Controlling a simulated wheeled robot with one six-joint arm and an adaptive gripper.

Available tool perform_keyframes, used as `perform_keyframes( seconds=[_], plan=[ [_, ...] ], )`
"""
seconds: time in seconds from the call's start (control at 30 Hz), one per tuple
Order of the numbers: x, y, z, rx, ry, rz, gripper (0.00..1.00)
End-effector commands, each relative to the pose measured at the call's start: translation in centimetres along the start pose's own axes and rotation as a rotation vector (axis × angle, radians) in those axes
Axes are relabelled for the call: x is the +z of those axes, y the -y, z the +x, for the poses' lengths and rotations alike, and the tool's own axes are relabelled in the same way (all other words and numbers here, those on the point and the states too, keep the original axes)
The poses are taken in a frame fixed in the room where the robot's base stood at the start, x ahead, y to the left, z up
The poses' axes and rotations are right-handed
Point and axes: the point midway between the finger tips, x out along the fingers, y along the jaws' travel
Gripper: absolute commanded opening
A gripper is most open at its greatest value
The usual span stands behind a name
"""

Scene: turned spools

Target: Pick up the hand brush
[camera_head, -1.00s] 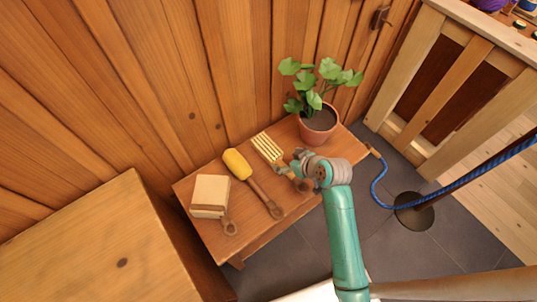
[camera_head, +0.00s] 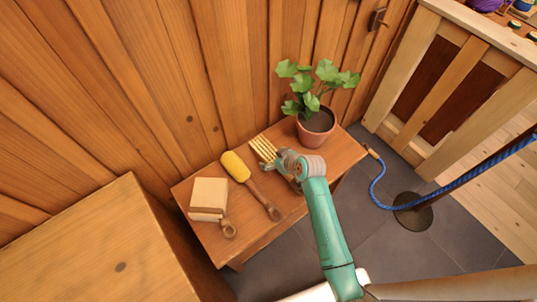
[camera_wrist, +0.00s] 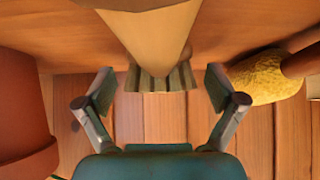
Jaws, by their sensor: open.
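The tool I take to be the hand brush (camera_head: 263,147) has a row of pale bristles or tines. It lies on the small wooden bench, between the yellow-headed tool and the potted plant. In the wrist view its tan handle (camera_wrist: 150,35) runs in from the top and its ridged end (camera_wrist: 160,80) points away from me. My gripper (camera_wrist: 160,88) is open, one finger on each side of this end, with visible gaps. In the head view my gripper (camera_head: 292,172) covers the brush's handle. I cannot tell how high the fingers are above the bench.
The yellow-headed tool (camera_head: 236,166) lies close on the left, also seen at right in the wrist view (camera_wrist: 262,78). A cream block with a handle (camera_head: 209,194) lies beyond it. The plant pot (camera_head: 316,127) stands close on the right. A plank wall backs the bench (camera_head: 330,166).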

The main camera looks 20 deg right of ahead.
Motion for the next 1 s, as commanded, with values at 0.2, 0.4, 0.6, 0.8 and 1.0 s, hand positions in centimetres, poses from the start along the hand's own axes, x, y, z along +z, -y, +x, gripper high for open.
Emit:
perform_keyframes(
  seconds=[0.2, 0.4, 0.6, 0.8, 1.0],
  plan=[
    [0.0, 0.0, 0.0, 0.0, 0.0, 0.0, 0.79],
    [0.0, 0.0, 0.0, 0.0, 0.001, 0.0, 0.29],
    [0.0, 0.0, 0.0, 0.0, 0.0, 0.0, 0.23],
    [-0.6, 0.0, -0.6, 0.0, -0.001, -0.001, 0.23],
    [-3.2, 0.0, -3.1, 0.001, -0.004, -0.003, 0.23]
  ],
)
